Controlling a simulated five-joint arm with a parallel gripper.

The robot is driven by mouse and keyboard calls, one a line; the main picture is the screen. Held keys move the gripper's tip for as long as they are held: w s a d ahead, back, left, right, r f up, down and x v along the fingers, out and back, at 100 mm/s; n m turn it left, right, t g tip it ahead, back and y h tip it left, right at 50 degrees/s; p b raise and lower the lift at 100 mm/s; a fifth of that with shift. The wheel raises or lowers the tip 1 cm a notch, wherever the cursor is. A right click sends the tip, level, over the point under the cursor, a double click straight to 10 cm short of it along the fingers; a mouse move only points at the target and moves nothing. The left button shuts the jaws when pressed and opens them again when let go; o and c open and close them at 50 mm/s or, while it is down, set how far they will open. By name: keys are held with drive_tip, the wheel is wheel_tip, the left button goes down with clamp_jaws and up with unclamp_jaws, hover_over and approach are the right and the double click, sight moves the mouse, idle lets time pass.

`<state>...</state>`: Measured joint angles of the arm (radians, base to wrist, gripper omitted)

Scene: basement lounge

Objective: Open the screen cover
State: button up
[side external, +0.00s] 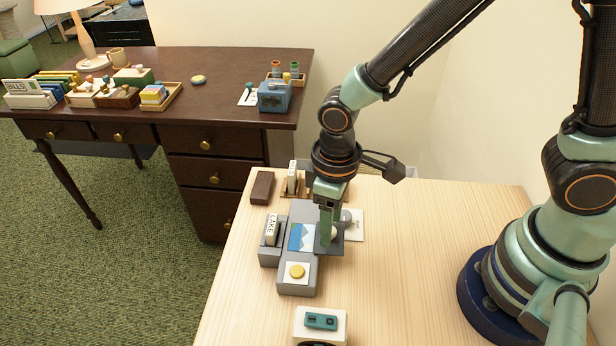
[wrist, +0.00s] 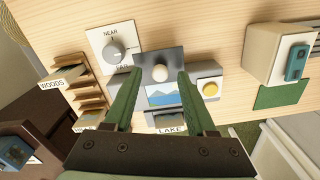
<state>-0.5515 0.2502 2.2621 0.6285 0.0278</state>
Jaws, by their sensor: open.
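A grey device (side external: 297,275) stands on the light wood table, with a blue mountain picture showing on its screen (side external: 301,237). The dark grey screen cover (side external: 331,249) with a pale round knob (wrist: 160,73) is at the screen's right side in the side view and above the screen (wrist: 163,96) in the wrist view. I cannot tell whether the cover still overlaps the screen's edge. My gripper (wrist: 159,72) is open, its green fingers on either side of the knob with gaps showing. In the side view my gripper (side external: 327,236) partly hides the knob and cover.
A LAKE slide (side external: 271,229) sits in the device's side holder, and a yellow button (side external: 297,271) is on its front. A NEAR/FAR dial (wrist: 114,52) is beside it. A slide rack (wrist: 92,98) stands nearby. A white box (side external: 320,324) stands in front.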

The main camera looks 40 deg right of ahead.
wheel_tip(320, 180, up, 12)
idle(0.4)
drive_tip(key=shift+d, duration=0.1)
drive_tip(key=d+r+m+t, duration=0.2)
drive_tip(key=d+r+m, duration=0.1)
drive_tip(key=d, duration=0.5)
drive_tip(key=d+r+m+t, duration=0.3)
drive_tip(key=d, duration=0.6)
drive_tip(key=shift+w+r+t, duration=0.3)
drive_tip(key=shift+w+r, duration=0.05)
drive_tip(key=shift+w, duration=0.1)
